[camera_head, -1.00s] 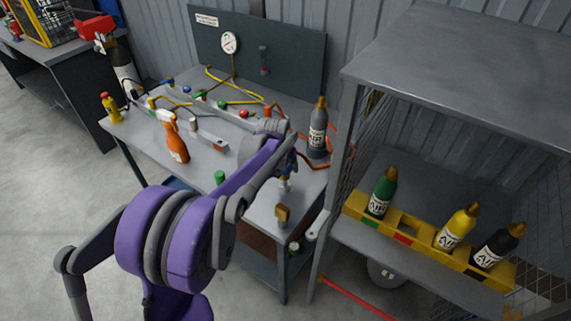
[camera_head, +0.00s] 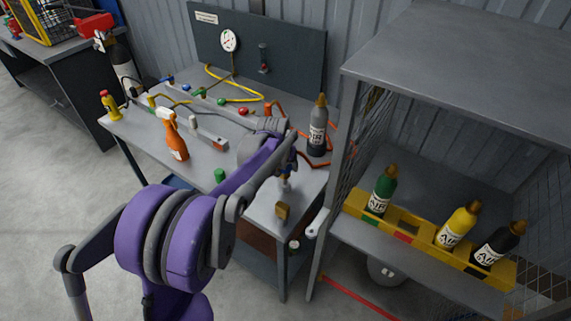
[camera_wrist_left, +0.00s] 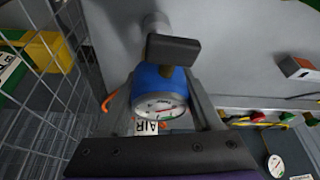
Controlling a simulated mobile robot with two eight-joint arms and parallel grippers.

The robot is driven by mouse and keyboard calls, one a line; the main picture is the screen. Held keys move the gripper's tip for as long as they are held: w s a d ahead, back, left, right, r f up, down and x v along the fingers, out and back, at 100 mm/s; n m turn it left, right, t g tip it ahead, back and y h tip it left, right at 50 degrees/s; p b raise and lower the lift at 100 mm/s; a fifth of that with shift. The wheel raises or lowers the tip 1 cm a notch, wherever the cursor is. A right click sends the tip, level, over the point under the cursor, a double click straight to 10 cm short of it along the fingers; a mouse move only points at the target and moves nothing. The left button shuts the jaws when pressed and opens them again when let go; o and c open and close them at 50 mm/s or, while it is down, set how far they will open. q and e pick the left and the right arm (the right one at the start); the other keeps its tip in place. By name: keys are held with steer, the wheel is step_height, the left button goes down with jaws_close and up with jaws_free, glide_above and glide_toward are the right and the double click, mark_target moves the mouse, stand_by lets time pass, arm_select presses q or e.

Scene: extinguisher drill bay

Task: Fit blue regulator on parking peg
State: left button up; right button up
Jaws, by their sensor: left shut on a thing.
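The blue regulator (camera_wrist_left: 158,88) has a round white-faced gauge on its near side in the left wrist view. My left gripper (camera_wrist_left: 157,105) is shut on it, with a finger along each side. In the head view my left gripper (camera_head: 288,166) is over the workbench's right end, largely hidden by my purple arm; only a little blue shows there. A pale upright piece (camera_head: 285,186) shows just below it; I cannot tell whether this is the parking peg or whether the regulator touches it. My right gripper is not in view.
A grey bottle (camera_head: 318,128) stands on the workbench (camera_head: 258,207) behind my gripper. A mesh cage holds several bottles in a yellow rack (camera_head: 420,241) at right. A brass-coloured block (camera_head: 283,211) is at the front.

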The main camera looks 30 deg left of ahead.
arm_select(q)
steer(key=shift+f, duration=0.2)
stand_by(0.5)
steer(key=shift+f+b, duration=0.75)
steer(key=shift+f, duration=0.25)
steer(key=shift+f+b, duration=0.5)
steer(key=shift+f, duration=0.3)
stand_by(0.7)
steer(key=o, duration=1.5)
steer(key=shift+r, duration=0.15)
steer(key=a+v, duration=0.1)
steer(key=v, duration=1)
steer(key=s+d+f+p, duration=0.1)
steer(key=s+d, duration=0.4)
steer(key=s, duration=0.3)
steer(key=s+d+f+m+p, duration=0.1)
steer(key=s+d+f, duration=0.1)
steer(key=s+d, duration=0.3)
steer(key=s+d+f+m+t+p, duration=0.1)
steer(key=s+d, duration=0.4)
steer(key=s, duration=0.7)
steer(key=shift+s+f+h, duration=0.15)
steer(key=shift+f+h, duration=0.2)
steer(key=shift+h, duration=0.05)
